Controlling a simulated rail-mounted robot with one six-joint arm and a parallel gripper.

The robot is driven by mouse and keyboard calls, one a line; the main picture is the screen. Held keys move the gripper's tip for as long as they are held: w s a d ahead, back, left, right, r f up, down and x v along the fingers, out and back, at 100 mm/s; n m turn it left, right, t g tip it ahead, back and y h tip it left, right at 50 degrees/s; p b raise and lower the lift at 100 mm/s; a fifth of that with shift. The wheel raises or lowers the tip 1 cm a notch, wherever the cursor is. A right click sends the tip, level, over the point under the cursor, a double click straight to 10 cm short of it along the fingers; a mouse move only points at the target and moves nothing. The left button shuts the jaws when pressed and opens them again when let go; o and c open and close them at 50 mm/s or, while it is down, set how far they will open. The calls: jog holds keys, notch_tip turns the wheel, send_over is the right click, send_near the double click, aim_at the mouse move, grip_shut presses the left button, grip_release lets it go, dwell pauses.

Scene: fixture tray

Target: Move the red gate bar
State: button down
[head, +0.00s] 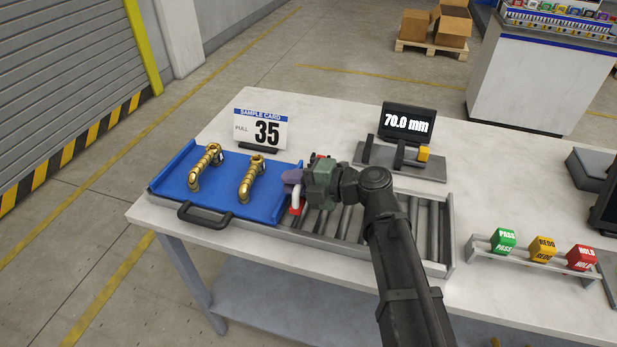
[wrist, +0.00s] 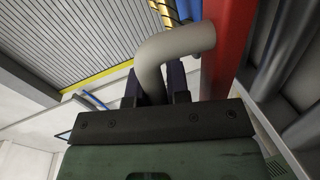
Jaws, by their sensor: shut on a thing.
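The red gate bar (wrist: 228,45) runs up the right of the wrist view, with a pale grey curved handle (wrist: 172,45) joined to it. My gripper (wrist: 160,85) is shut on this handle, its dark fingers on either side of it. In the head view, my gripper (head: 291,181) is at the right edge of the blue tray (head: 228,206). The handle (head: 296,199) and a bit of the red bar (head: 303,209) show below it. My gripper and arm hide most of the bar.
Two brass fittings (head: 205,166) (head: 251,180) lie on the blue tray. A roller bed (head: 433,225) extends right of it. A sample card (head: 260,131) reading 35 and a gauge display (head: 407,123) reading 70.0 mm stand behind. PASS, REDO and HOLD blocks (head: 543,249) are at right.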

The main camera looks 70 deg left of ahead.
dwell(0.3)
jog(key=c, duration=1.4)
grip_release()
jog(key=p+v, duration=0.2)
jog(key=v, duration=0.8)
jog(key=shift+w+d, duration=0.25)
jog(key=shift+w, duration=0.1)
